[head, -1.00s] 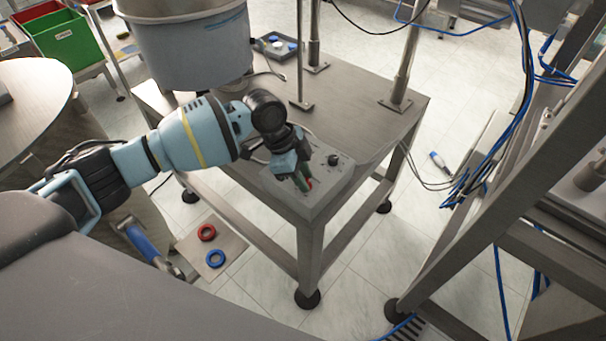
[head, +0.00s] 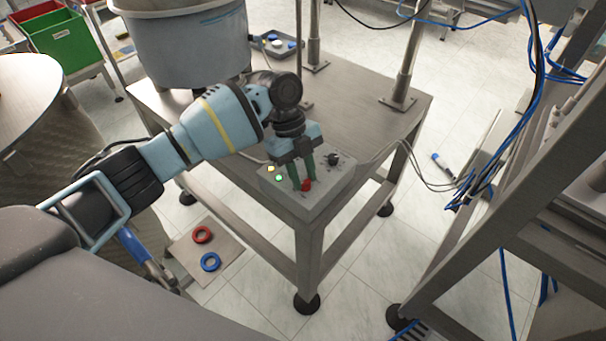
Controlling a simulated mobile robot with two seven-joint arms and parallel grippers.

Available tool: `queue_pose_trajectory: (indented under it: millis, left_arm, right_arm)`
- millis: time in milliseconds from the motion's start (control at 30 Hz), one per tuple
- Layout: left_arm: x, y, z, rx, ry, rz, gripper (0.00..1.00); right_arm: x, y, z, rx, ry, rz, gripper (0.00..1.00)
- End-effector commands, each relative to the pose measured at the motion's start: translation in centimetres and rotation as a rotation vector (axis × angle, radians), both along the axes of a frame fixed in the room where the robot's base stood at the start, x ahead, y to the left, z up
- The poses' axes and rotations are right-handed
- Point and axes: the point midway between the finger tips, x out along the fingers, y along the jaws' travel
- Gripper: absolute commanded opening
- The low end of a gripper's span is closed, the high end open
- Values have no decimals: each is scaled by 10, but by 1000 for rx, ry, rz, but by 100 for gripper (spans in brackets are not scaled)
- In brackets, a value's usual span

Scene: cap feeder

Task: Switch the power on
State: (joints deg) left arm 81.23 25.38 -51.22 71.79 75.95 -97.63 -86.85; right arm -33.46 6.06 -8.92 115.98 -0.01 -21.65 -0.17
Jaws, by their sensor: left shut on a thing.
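The grey control box (head: 312,205) sits on the near corner of the steel table. On its top are a red switch (head: 306,185), a black knob (head: 333,159), and a yellow light (head: 271,169) and a green light (head: 279,178), both bright. My left gripper (head: 302,187) points down at the box from above, its green fingers on either side of the red switch and shut on it. The fingers hide part of the switch and of the panel. My right gripper is not in view.
A large grey bowl (head: 190,50) stands on the steel table (head: 365,110) behind my left arm. Metal posts rise from the table. A metal frame with blue cables (head: 470,185) stands at the right. A red ring (head: 202,235) and a blue ring (head: 210,262) lie below the table's left side.

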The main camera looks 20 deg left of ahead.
Motion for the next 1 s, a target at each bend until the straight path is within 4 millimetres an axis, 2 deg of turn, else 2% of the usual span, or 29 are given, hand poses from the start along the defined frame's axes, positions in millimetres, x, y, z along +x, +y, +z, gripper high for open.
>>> queue_pose_trajectory:
  millis: [433,1000]
  left_arm:
    - [2,-2,0,0,-1,-264,4]
    - [2,-2,1,0,-3,-318,4]
  right_arm:
    - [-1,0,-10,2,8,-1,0]
    - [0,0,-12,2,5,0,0]
